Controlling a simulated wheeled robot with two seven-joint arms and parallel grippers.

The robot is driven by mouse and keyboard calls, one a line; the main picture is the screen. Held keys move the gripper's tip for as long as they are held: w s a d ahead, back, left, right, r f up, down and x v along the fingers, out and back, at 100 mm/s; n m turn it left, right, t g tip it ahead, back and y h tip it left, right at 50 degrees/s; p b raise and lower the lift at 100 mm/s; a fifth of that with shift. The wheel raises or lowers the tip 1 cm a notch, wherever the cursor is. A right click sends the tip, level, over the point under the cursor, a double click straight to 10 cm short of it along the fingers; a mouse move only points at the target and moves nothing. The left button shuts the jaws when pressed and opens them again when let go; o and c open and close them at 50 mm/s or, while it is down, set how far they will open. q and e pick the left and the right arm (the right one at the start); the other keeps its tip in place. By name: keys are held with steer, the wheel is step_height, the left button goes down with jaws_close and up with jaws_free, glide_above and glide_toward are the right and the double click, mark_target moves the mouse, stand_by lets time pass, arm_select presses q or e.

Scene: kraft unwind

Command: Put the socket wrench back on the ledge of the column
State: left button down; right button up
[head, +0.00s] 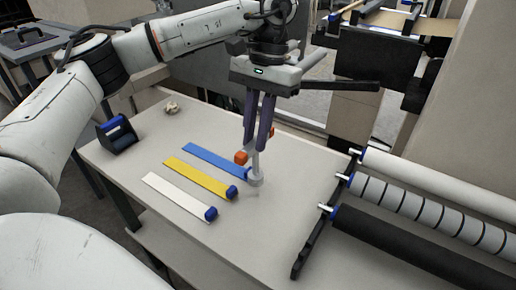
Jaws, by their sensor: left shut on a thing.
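My left gripper (257,146) comes down over the table (290,205), its two dark fingers shut on the socket wrench (257,169). The wrench has a grey upright shaft with a wider round end low down, and orange parts show on either side of the fingers. Its lower end is just beside the blue strip's end; whether it touches the table I cannot tell. Part of the wrench is hidden behind the fingers. A beige column (452,110) stands at the right; I cannot make out its ledge for certain. My right gripper is not in view.
Blue (212,158), yellow (196,176) and white (172,193) strips lie on the table. A dark blue-topped dispenser (118,134) and a small crumpled piece (171,108) are at the left. A rack of rolls (420,208) takes up the right side. The table's front middle is clear.

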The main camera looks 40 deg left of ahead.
mark_target(256, 162)
arm_select(q)
steer(key=shift+f, duration=1.55)
steer(key=shift+f, duration=0.2)
steer(key=c, duration=1.7)
jaws_free()
steer(key=shift+r, duration=0.1)
